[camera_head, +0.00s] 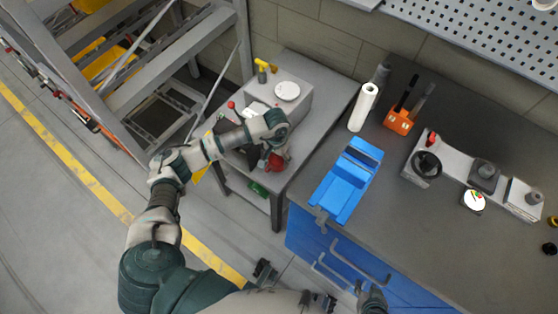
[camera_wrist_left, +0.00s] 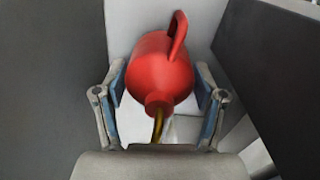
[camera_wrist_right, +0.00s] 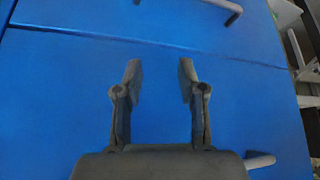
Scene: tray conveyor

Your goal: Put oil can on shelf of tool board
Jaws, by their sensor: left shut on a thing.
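The red oil can (camera_wrist_left: 163,70) sits between the fingers of my left gripper (camera_wrist_left: 160,100), which is shut on it. Its handle points up and away and its brass spout points toward the wrist. In the head view the can (camera_head: 275,162) shows low by the small grey table, partly hidden by my left gripper (camera_head: 268,152). My right gripper (camera_wrist_right: 158,80) is open and empty in front of blue drawer fronts. The perforated tool board (camera_head: 480,35) is on the wall at upper right. A grey ledge edge (camera_head: 361,4) shows beside it, mostly out of frame.
The small grey table (camera_head: 325,95) holds a white round item (camera_head: 287,91) and a yellow-topped tool (camera_head: 263,68). The dark workbench (camera_head: 400,215) carries a blue vise (camera_head: 348,180), a paper roll (camera_head: 363,107) and an orange tool holder (camera_head: 400,120). The bench's middle front is clear.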

